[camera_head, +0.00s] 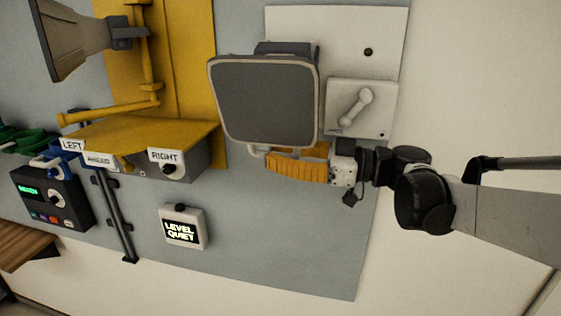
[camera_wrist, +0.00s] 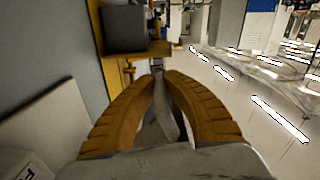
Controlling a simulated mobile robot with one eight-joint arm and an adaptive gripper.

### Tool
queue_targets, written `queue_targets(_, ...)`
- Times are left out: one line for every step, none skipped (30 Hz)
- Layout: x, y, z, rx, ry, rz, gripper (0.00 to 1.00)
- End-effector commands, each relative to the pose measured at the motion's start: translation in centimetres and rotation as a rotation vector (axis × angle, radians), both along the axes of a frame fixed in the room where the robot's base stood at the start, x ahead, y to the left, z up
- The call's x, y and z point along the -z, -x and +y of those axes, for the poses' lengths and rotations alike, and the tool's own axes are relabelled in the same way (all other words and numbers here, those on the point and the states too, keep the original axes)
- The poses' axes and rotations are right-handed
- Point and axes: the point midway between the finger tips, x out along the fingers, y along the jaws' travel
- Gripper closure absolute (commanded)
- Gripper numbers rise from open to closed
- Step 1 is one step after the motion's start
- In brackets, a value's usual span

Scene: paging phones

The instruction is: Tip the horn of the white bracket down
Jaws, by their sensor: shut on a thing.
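The white bracket (camera_head: 385,28) is a pale plate on the wall panel at the upper middle of the head view. Its horn (camera_head: 265,105) shows a large dark square mouth with a light rim, facing the camera. A pale handle (camera_head: 257,150) shows at the horn's lower edge. My gripper (camera_head: 272,163) reaches in from the right with its orange fingers just below the horn. In the wrist view, the fingers (camera_wrist: 158,75) close around a grey-white bar (camera_wrist: 167,105), which appears to be this handle. The fingers hide part of the grip.
A yellow bracket (camera_head: 190,60) carries another horn (camera_head: 75,38) at the left. A white plate with a lever (camera_head: 355,108) sits right of the white bracket's horn. The lower right panel is clear.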

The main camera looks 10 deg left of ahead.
Motion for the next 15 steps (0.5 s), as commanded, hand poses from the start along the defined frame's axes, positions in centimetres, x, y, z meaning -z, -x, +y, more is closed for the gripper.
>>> queue_targets(1.0, -0.7, -0.1, -0.001, 0.005, -0.031, 1.0)
queue_targets(1.2, -1.1, -0.1, -0.002, 0.006, -0.052, 1.0)
queue_targets(1.5, -1.6, -0.1, -0.002, 0.008, -0.079, 1.0)
queue_targets(1.7, -1.9, -0.2, -0.002, 0.01, -0.098, 1.0)
queue_targets(1.9, -2.3, -0.2, -0.001, 0.012, -0.115, 1.0)
queue_targets(2.1, -2.7, -0.2, -0.001, 0.014, -0.138, 1.0)
queue_targets(2.2, -3.0, -0.3, -0.001, 0.015, -0.144, 1.0)
queue_targets(2.3, -3.3, -0.3, -0.001, 0.014, -0.142, 1.0)
queue_targets(2.5, -3.7, -0.3, -0.001, 0.014, -0.141, 1.0)
queue_targets(2.6, -3.9, -0.3, -0.001, 0.014, -0.14, 1.0)
queue_targets(2.7, -4.1, -0.4, -0.001, 0.014, -0.14, 1.0)
queue_targets(2.7, -4.4, -0.4, -0.001, 0.014, -0.14, 1.0)
queue_targets(2.8, -4.5, -0.4, -0.001, 0.014, -0.139, 1.0)
queue_targets(2.8, -4.7, -0.4, -0.001, 0.015, -0.139, 1.0)
queue_targets(2.9, -4.9, -0.4, -0.001, 0.015, -0.139, 1.0)
